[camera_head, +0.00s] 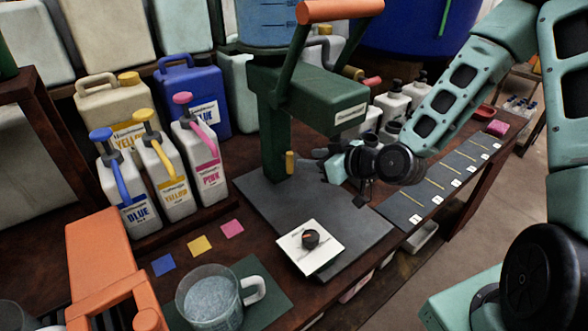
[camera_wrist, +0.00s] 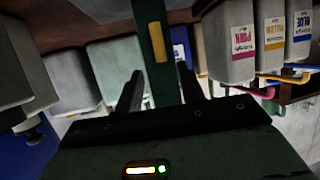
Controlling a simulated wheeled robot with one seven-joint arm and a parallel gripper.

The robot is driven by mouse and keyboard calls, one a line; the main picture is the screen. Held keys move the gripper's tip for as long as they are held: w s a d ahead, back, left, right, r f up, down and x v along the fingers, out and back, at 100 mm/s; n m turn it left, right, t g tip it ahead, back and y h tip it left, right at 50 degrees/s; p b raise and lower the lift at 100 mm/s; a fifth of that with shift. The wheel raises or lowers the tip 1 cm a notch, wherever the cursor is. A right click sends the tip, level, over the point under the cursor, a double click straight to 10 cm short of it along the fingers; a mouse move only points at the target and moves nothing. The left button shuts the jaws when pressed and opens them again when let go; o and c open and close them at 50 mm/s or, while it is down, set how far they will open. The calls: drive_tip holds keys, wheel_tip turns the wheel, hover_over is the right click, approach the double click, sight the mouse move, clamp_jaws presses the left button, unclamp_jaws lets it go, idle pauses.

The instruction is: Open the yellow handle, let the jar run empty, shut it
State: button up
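A small upright yellow handle (camera_head: 290,162) shows at the front of the green stand's post (camera_head: 272,135). In the wrist view, the yellow handle (camera_wrist: 156,42) lies against the green post (camera_wrist: 146,15), ahead of and between my finger tips. My gripper (camera_head: 316,160) is just right of it in the head view, fingers pointing toward it. In the wrist view my gripper (camera_wrist: 160,75) has its two fingers apart with nothing between them; a gap to the handle seems to remain. A blue graduated jar (camera_head: 268,20) sits above the stand, its top cut off.
A clear mug (camera_head: 205,305) with grainy-looking contents stands on a dark green mat (camera_head: 262,285). A white plate with a black knob (camera_head: 310,240) lies on the grey base. Pump bottles (camera_head: 165,170) crowd the left. An orange lever (camera_head: 340,10) projects above the stand.

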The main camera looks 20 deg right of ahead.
sight(287, 160)
drive_tip(key=shift+b+x, duration=0.75)
drive_tip(key=shift+x, duration=2.6)
drive_tip(key=shift+a, duration=0.1)
clamp_jaws()
